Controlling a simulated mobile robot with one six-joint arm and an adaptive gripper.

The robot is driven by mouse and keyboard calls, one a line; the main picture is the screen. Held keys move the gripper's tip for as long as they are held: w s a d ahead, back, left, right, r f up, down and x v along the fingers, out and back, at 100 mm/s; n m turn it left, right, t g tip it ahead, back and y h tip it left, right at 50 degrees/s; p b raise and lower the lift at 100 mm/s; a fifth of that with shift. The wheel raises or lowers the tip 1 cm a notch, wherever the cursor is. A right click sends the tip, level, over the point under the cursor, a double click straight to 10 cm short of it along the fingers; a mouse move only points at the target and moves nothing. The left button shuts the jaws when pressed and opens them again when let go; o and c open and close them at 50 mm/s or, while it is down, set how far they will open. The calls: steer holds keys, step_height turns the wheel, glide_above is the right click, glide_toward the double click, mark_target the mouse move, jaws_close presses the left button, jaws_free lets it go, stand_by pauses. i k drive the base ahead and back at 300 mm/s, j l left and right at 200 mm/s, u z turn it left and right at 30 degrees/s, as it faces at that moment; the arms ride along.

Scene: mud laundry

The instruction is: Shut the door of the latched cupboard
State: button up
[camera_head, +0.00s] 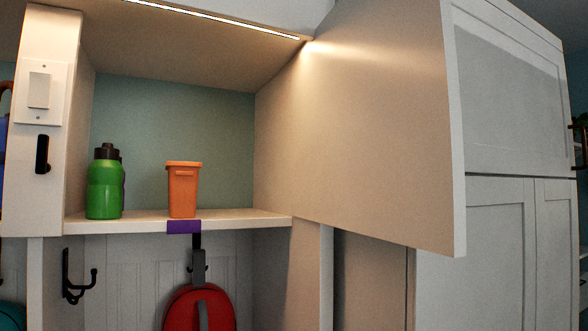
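The latched cupboard is an open wall compartment with a teal back and a pale shelf (145,226). Its door (375,130) is a flat pale panel, hinged on the compartment's right side. It stands wide open, swung out toward me, with its free edge at right. A small black fitting (42,154), which may be the latch catch, is on the left post. On the shelf are a green bottle (105,186) with a dark cap and an orange cup (183,190). The door's outer face and any handle are hidden. My gripper is not in view.
A light switch (39,90) is above the black fitting. A purple tag (184,227) is on the shelf's front edge. Below, a black hook (77,278) and a red bag (200,308) hang. Tall pale cabinets (505,250) stand at right behind the door.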

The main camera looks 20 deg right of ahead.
mark_target(377, 145)
steer(key=l+u, duration=0.45)
steer(key=l, duration=0.3)
steer(key=k+l+u, duration=0.1)
steer(key=l+u, duration=0.3)
steer(key=l, duration=0.3)
steer(key=k+l+u, duration=0.1)
steer(key=k+l, duration=0.2)
steer(key=k+u, duration=0.1)
steer(key=k, duration=0.25)
steer(key=i+l, duration=0.15)
steer(key=l, duration=0.1)
